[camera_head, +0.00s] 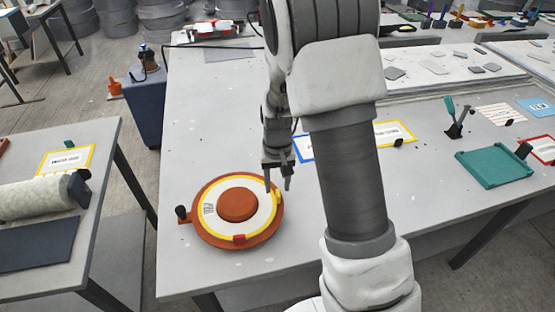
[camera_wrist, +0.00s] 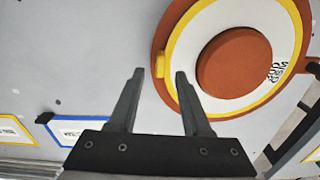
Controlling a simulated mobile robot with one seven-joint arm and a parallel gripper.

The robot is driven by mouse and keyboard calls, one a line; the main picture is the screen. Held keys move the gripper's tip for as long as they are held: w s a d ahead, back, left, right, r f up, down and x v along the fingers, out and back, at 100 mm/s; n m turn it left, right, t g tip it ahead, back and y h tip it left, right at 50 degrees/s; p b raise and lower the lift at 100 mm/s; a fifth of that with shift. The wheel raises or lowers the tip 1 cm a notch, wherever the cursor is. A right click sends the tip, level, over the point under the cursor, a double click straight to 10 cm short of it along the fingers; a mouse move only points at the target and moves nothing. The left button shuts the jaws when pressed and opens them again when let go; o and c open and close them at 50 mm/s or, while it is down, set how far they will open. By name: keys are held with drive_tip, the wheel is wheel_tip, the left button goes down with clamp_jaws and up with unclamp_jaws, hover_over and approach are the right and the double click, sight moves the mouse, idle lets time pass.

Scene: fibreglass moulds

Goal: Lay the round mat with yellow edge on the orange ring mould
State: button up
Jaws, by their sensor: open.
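The round mat (camera_head: 258,219) is white with dark lettering, a yellow edge and a yellow tab at its right. It lies on the orange ring mould (camera_head: 212,237), around the raised orange centre. The orange rim shows outside the yellow edge. The wrist view shows the mat (camera_wrist: 187,45) and part of the mould (camera_wrist: 234,62) at upper right. My gripper (camera_head: 279,187) is open and empty at the mat's right edge by the yellow tab. In the wrist view my fingertips (camera_wrist: 160,74) stand apart near that tab; I cannot tell whether they touch it.
The mould sits near the front left of a grey table (camera_head: 200,130). A teal tray (camera_head: 493,168) and several framed cards lie to the right. Another table at left holds a roll (camera_head: 30,199). The table behind the mould is mostly clear.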

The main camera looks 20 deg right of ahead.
wheel_tip(320, 180, up, 16)
drive_tip(key=p, duration=0.1)
drive_tip(key=shift+r, duration=0.1)
idle(0.4)
drive_tip(key=s+r+t, duration=0.2)
drive_tip(key=s+r, duration=0.3)
drive_tip(key=s, duration=0.5)
drive_tip(key=s+r+n+t, duration=0.1)
drive_tip(key=s+r+t, duration=0.2)
drive_tip(key=s, duration=0.7)
wheel_tip(320, 180, up, 3)
drive_tip(key=shift+s+f+t, duration=0.2)
drive_tip(key=shift+s+t, duration=0.05)
drive_tip(key=shift+t, duration=0.05)
